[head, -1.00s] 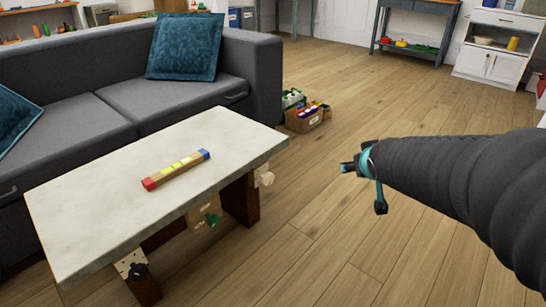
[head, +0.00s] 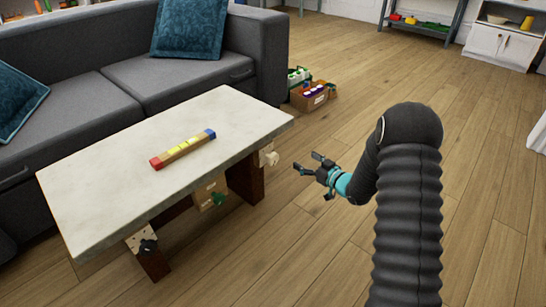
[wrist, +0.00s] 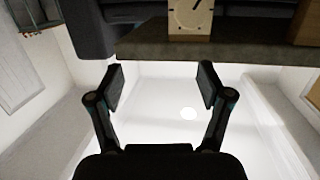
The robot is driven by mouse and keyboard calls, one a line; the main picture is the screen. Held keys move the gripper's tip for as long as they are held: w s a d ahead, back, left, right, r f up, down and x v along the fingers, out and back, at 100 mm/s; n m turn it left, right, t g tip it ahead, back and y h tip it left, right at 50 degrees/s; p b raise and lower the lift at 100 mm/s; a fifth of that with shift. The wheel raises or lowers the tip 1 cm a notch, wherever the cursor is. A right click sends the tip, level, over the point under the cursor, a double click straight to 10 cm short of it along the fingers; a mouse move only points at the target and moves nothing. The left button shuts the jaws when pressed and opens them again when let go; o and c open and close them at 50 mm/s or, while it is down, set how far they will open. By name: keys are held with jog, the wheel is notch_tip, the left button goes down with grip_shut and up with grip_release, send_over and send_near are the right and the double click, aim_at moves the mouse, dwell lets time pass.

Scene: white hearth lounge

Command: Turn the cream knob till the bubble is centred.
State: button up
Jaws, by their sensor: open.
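The cream knob (head: 271,158) sits on a pale plate at the table's right end, just under the top. A long level (head: 184,150) lies on the tabletop (head: 100,190), with a red near end, blue far end and yellow windows. Its bubble is too small to make out. My gripper (head: 307,163) is open and empty, a short way right of the cream knob, not touching it. In the wrist view, the open fingers (wrist: 162,85) frame a pale background; a wooden plate with a round face and dark mark (wrist: 190,18) shows at the top edge, partly cut off.
A green knob (head: 217,198) and a black knob (head: 148,246) are fixed to other plates under the table. A grey sofa (head: 120,80) stands behind the table. A box of items (head: 312,97) sits on the floor past the table's far end. Floor to the right is clear.

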aim_at(275, 160)
notch_tip(275, 160, down, 4)
jog(key=s+a+g+y, duration=0.1)
jog(key=s+a+y, duration=0.1)
jog(key=y, duration=0.1)
jog(key=shift+n, duration=0.3)
jog(key=x, duration=1.3)
jog(key=shift+w+a+f, duration=0.1)
jog(key=shift+a+f, duration=0.1)
jog(key=shift+f, duration=0.15)
jog(key=c, duration=1.2)
